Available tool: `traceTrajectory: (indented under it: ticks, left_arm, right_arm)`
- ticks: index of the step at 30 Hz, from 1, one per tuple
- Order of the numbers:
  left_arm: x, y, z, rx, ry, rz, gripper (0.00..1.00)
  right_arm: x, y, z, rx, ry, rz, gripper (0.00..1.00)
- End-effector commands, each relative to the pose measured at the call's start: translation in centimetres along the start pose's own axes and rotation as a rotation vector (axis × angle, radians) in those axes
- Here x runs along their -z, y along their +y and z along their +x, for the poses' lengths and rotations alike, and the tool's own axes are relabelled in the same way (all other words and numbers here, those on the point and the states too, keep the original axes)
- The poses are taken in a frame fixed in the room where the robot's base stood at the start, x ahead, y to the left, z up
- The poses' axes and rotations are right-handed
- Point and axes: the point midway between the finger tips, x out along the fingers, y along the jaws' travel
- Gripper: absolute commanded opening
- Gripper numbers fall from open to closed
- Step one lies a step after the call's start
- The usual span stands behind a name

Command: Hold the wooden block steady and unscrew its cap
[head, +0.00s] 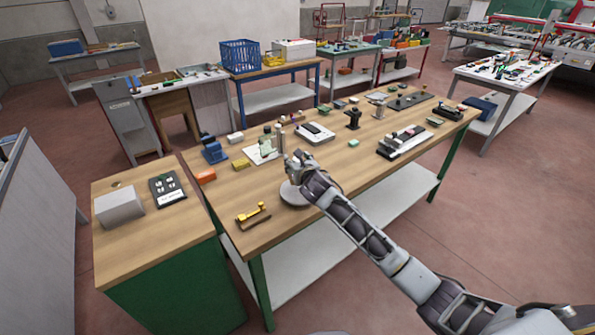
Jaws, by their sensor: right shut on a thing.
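My right gripper (292,160) reaches in from the lower right to the front middle of the wooden workbench (345,170). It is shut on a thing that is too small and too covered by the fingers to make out. The gripper is above and behind a round grey disc (293,194) on the bench top. I cannot pick out the wooden block or its cap with certainty. My left gripper is not in view.
A yellow tool (252,214), an orange block (206,176) and a blue vise (213,150) lie left of the gripper. A white device (315,133) and several small tools stand behind and right. A side cabinet (150,215) adjoins at left.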

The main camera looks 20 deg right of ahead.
Motion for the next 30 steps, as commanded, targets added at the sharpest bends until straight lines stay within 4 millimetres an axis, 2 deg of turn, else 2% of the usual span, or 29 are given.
traceTrajectory:
  ticks: [5,16,30]
  left_arm:
    - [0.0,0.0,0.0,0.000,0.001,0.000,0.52]
    - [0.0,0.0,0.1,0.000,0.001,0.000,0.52]
    - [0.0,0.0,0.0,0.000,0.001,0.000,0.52]
  right_arm:
    - [0.1,0.0,0.1,0.000,0.000,0.000,0.00]
    - [3.4,0.0,1.0,0.000,0.001,0.000,0.00]
    - [3.7,0.0,1.1,0.000,0.000,-0.001,0.00]
